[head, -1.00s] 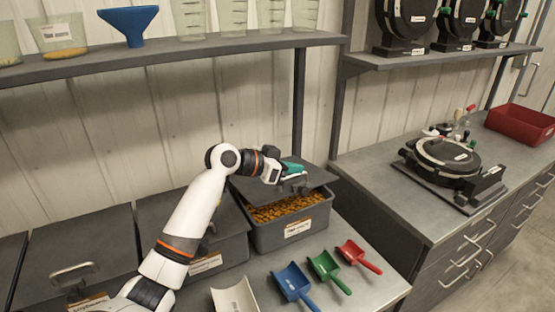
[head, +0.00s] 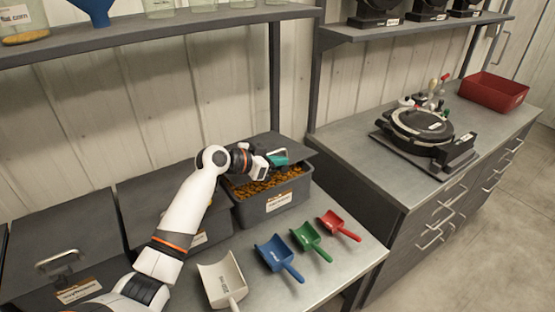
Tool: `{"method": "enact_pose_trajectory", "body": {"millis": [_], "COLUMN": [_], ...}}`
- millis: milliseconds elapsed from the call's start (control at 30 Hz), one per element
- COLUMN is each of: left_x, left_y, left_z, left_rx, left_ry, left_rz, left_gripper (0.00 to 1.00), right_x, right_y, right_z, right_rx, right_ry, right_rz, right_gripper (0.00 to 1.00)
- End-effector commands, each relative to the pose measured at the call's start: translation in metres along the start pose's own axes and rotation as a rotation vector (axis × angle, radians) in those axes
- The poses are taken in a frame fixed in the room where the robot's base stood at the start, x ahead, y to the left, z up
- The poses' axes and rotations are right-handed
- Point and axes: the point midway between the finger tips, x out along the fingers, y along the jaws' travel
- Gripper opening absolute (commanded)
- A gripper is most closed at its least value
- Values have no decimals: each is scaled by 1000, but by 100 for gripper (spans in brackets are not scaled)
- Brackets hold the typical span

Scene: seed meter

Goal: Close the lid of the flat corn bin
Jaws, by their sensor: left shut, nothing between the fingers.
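The flat corn bin (head: 285,200) is a grey bin with a white front label, full of orange-yellow kernels (head: 268,185). Its dark grey lid (head: 288,151) is partly open, tilted above the kernels and hinged at the back. My left gripper (head: 284,156) is shut and empty, at the lid near its handle; whether it touches the lid I cannot tell. The gripper and forearm hide part of the lid and the bin's left side. My right gripper is not in view.
Closed grey bins (head: 66,262) stand to the left. White, blue (head: 278,256), green (head: 309,240) and red (head: 338,224) scoops lie in front of the bin. A side counter at right holds a round black device (head: 420,130) and a red tray (head: 494,92).

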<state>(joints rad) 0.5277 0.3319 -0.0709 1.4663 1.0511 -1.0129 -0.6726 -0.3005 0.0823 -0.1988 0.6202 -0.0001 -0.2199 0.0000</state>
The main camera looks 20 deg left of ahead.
Motion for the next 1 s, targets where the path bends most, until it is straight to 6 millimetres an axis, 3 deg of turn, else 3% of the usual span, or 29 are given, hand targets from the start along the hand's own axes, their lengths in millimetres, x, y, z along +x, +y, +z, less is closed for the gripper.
{"method": "enact_pose_trajectory", "body": {"millis": [33,100,333,833,1000], "left_x": [7,12,25,28,26], "left_y": [-3,-7,-15,-18,-19], "left_z": [-18,-32,-61,-69,-59], "left_rx": [26,67,180,209,210], "left_ry": [5,4,1,10,10], "left_rz": [9,26,74,83,83], "left_gripper": [0,0,0,0,0], "right_x": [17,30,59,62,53], "right_y": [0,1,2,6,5], "right_z": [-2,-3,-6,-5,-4], "right_rx": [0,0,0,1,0], "right_ry": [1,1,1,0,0], "right_rz": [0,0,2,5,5], "right_gripper": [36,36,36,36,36]}}
